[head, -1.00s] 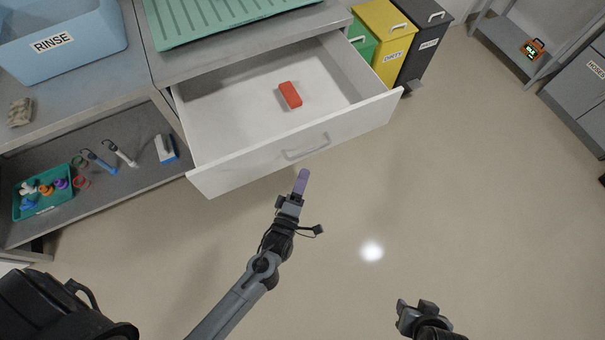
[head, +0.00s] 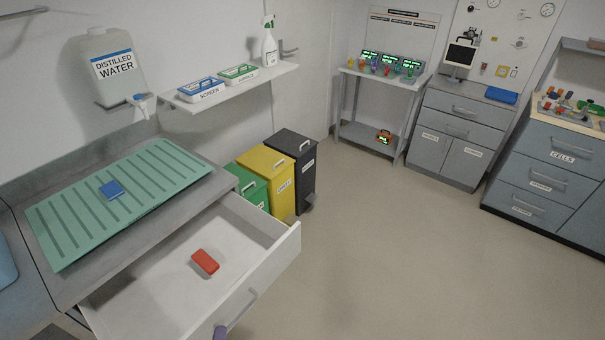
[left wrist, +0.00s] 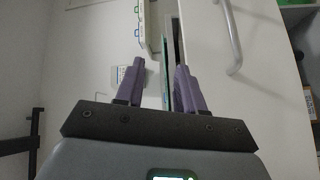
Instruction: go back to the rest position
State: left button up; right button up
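My left gripper (left wrist: 160,78) shows two purple fingers standing apart in the left wrist view, with nothing between them. In the head view only a purple fingertip (head: 220,332) shows at the bottom edge, in front of the open drawer. The white drawer (head: 262,255) is pulled out, with a red block (head: 205,262) lying inside. Its handle (head: 240,306) is beside the purple fingertip. In the left wrist view a pale handle (left wrist: 234,38) stands at the upper right, apart from the fingers. My right gripper is in neither view.
Green, yellow (head: 268,180) and dark (head: 293,165) bins stand beyond the drawer. The floor (head: 400,260) to the right is clear.

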pick_arm(q)
jog(key=s+r+m+g+h+p, duration=0.2)
jog(key=s+r+m+g+p, duration=0.3)
jog(key=r+m+g, duration=0.3)
jog(key=s+a+m+g, duration=0.1)
jog(key=s+m+g, duration=0.5)
jog(key=s+m, duration=0.2)
jog(key=s, duration=0.2)
jog(key=shift+s+a+f+m+g+y, duration=0.15)
jog(key=shift+s+a+m+g+y, duration=0.15)
jog(key=shift+s+m+g+y, duration=0.1)
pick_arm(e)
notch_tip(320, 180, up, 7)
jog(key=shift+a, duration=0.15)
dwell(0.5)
